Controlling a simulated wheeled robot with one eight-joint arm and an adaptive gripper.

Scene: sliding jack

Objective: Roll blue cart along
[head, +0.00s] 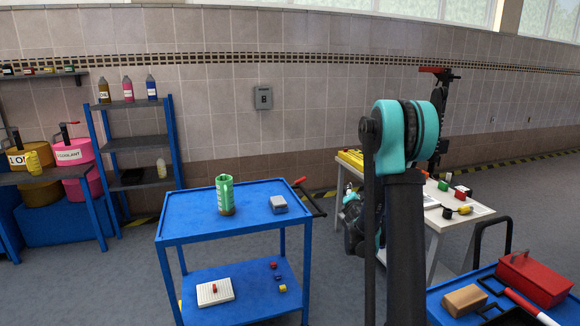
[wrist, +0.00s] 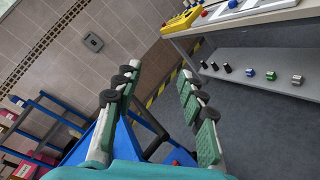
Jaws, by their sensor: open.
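The blue cart (head: 185,203) stands left of centre in the head view, with an upper tray and a lower shelf. A dark push handle (head: 318,206) with a red part juts from its right end. A green canister (head: 224,194) and a small grey box (head: 279,204) are on its top. My gripper (head: 352,222) is right of the handle, partly hidden by my arm. In the wrist view my gripper (wrist: 156,76) is open, with nothing held. Part of the blue cart (wrist: 124,150) and its dark handle (wrist: 150,122) show between the fingers, apparently beyond them.
A white worktable (head: 438,224) with small parts is right, behind my arm. Another blue cart (head: 440,297), carrying a red toolbox (head: 534,278), stands at lower right. Blue shelves (head: 138,143) stand against the left wall. Grey floor (head: 120,270) is open left of the cart.

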